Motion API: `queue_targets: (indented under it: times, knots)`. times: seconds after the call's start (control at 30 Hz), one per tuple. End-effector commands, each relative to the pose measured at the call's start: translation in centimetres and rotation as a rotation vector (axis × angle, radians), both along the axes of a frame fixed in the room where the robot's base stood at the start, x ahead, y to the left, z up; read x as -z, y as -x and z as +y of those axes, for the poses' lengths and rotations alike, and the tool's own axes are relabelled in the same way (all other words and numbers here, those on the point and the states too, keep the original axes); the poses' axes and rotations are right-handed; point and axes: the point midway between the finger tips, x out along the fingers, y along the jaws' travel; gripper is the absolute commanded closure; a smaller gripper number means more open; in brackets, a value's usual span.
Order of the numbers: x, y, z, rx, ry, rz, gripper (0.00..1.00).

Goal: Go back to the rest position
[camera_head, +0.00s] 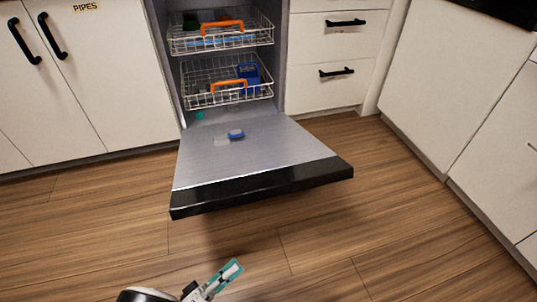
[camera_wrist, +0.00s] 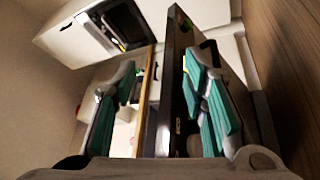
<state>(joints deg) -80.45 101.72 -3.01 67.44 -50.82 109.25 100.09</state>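My gripper (camera_head: 228,272) shows at the bottom edge of the head view, in front of the open dishwasher door (camera_head: 262,155) and apart from it. In the wrist view, the two teal-padded fingers of my gripper (camera_wrist: 160,80) stand wide apart with nothing held between them. The gripper is open and empty. Most of my arm is outside the head view.
The dishwasher door is folded down, with a small blue item (camera_head: 236,134) on its inner face. The lower rack (camera_head: 205,72) and upper rack (camera_head: 195,45) have orange handles. White cabinets (camera_head: 95,95) and drawers (camera_head: 325,80) flank it. The wooden floor (camera_head: 330,240) is clear.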

Motion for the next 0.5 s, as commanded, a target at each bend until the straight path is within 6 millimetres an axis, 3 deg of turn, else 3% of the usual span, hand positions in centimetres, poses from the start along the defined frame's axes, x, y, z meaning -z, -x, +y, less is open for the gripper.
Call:
queue_targets:
  times: [0.27,0.5]
  knots:
    - [-9.7,-4.9,0.0,0.293,-0.105,0.197,0.6]
    - [-18.3,-8.2,-3.0,0.511,-0.239,0.391,0.6]
